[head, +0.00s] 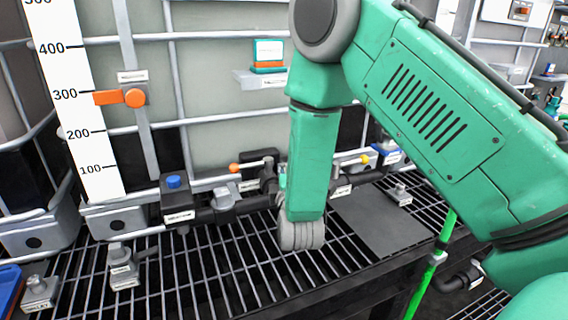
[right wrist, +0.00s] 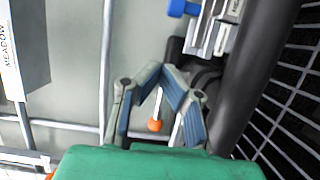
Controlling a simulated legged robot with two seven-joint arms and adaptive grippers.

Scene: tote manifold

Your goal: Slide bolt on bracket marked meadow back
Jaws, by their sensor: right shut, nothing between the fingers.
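A label reading MEADOW (right wrist: 6,48) shows sideways on a pale grey part at the upper left of the right wrist view; no bolt on it can be made out there. A silver bracket with a small label (right wrist: 214,28) is at the top of that view; its word is not legible. My right gripper (right wrist: 164,72) is shut and empty, its blue-lined fingers bent together. A rod with an orange knob (right wrist: 155,125) shows through the gap between the fingers, and I cannot tell if they touch it. In the head view my right arm hides the gripper. My left gripper is not in view.
A dark pipe (right wrist: 254,70) runs close beside the right gripper. Metal cage bars (head: 178,120) stand before the pale tank. A shelf (head: 258,79) carries a teal and orange item. A blue-knobbed box (head: 173,182) and small labelled fittings (head: 122,268) stand around the grating (head: 205,280).

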